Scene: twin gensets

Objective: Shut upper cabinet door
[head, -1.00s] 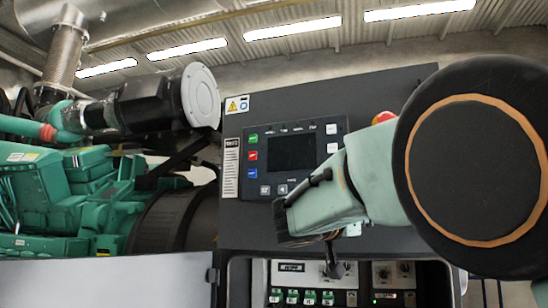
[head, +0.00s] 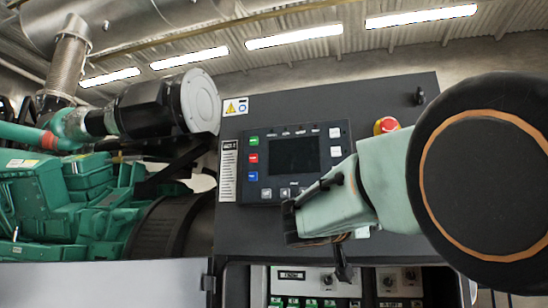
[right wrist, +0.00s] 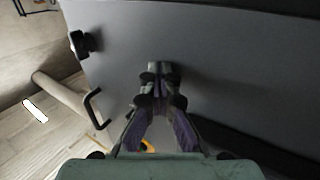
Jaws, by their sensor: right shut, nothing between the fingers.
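The cabinet (head: 390,110) stands in the middle of the head view with a dark front. A light grey door panel (head: 110,276) stands swung out to the left at the lower left, with its hinge (head: 209,281) at the cabinet's edge. The compartment beside it is open and shows switches and dials. My left gripper is not in view.
A control panel with a screen (head: 293,155) and a red stop button (head: 386,125) sit on the cabinet front. A green engine (head: 50,200) fills the left side. The right wrist view shows a black handle (right wrist: 95,108) and a black knob (right wrist: 84,43).

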